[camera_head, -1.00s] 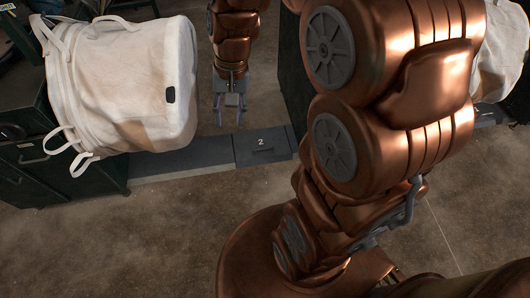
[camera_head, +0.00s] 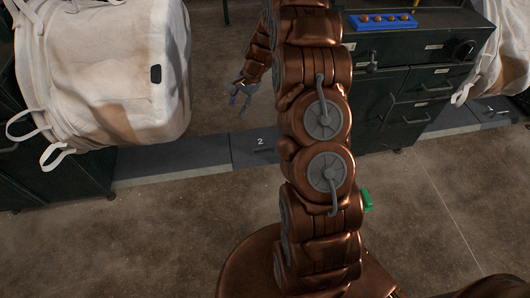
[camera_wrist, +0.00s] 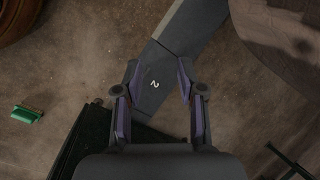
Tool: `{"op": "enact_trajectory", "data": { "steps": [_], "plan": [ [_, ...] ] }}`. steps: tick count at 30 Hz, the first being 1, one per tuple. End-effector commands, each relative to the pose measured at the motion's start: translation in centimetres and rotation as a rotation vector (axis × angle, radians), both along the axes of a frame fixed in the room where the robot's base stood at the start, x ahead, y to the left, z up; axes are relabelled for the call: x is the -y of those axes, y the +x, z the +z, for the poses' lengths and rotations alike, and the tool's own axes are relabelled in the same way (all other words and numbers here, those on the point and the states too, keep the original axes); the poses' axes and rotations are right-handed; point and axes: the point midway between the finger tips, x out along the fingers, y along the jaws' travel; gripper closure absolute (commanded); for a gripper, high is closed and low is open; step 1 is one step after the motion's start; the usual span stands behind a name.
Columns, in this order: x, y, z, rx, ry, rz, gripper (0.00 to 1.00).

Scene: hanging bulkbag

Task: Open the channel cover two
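Channel cover two (camera_head: 245,158) is a dark grey plate marked with a white 2, lying shut in the floor channel in the head view. A dark handle shows beside its number. My gripper (camera_head: 239,97) hangs above and behind it, apart from it, fingers pointing down. In the wrist view my gripper (camera_wrist: 158,82) is open and empty. The cover (camera_wrist: 149,98) lies below, tilted in the picture, with its 2 framed between the fingertips. Its lower end is hidden by my gripper.
A white bulk bag (camera_head: 100,60) hangs at the left, near the cover. A green object (camera_wrist: 27,114) lies on the floor. Bare floor (camera_head: 150,240) is free in front of the channel.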

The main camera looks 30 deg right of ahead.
Motion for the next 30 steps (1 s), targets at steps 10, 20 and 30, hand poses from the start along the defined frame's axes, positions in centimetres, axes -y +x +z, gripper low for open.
{"op": "enact_trajectory", "data": {
  "steps": [10, 20, 30],
  "plan": [
    [7.9, 3.1, -16.6, -0.025, 0.046, -0.303, 0.61],
    [14.9, 3.4, -30.4, -0.045, 0.072, -0.566, 0.61],
    [17.0, 2.9, -34.6, -0.051, 0.080, -0.655, 0.61]
  ]
}}
